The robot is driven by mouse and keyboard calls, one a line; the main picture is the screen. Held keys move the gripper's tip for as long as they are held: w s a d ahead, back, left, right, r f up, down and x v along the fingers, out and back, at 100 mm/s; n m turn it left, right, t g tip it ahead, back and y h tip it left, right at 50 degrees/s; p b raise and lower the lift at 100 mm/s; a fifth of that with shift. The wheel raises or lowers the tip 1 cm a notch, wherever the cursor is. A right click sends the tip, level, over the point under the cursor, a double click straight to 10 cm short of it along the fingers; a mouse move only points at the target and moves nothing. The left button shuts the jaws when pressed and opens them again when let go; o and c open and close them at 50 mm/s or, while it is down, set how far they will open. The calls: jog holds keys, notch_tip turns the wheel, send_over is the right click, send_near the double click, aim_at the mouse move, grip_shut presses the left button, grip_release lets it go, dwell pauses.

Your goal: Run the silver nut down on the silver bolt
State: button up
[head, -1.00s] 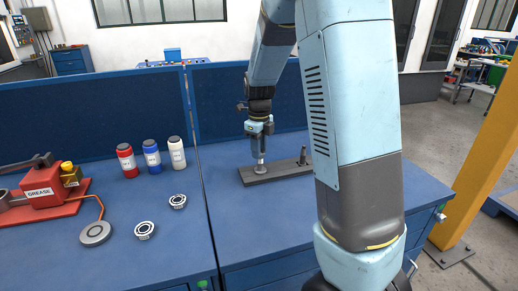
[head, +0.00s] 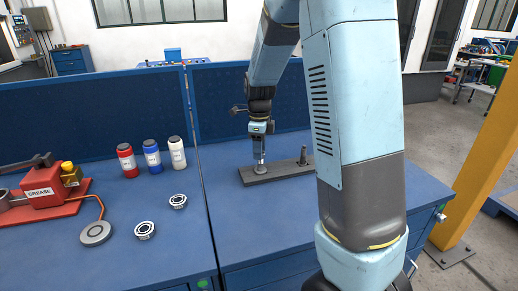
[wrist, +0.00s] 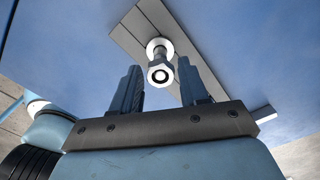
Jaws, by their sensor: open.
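The silver bolt (head: 261,167) stands upright near the left end of a dark grey bar on the bench, with a round pale flange at its foot. In the wrist view, the silver nut (wrist: 160,74) shows as a hexagon with a dark ring in its middle, around the top of the bolt. My gripper (head: 260,150) points down above that end of the bar. In the wrist view, my gripper (wrist: 159,66) is open, one finger on each side of the nut, with gaps visible. How far the nut is threaded is hard to tell.
The grey bar (head: 285,172) carries a second, dark bolt (head: 303,156) at its right. To the left are red, blue and white bottles (head: 152,155), two ring-shaped parts (head: 145,230) and a red grease unit (head: 42,190). The bench front right of the seam is clear.

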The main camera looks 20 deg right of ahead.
jog(key=n, duration=0.5)
jog(key=shift+s, duration=0.15)
jog(key=n, duration=0.5)
jog(key=shift+s, duration=0.1)
jog(key=n, duration=0.5)
jog(key=shift+s+d+n, duration=0.1)
jog(key=shift+n, duration=0.2)
jog(key=n, duration=0.4)
grip_shut()
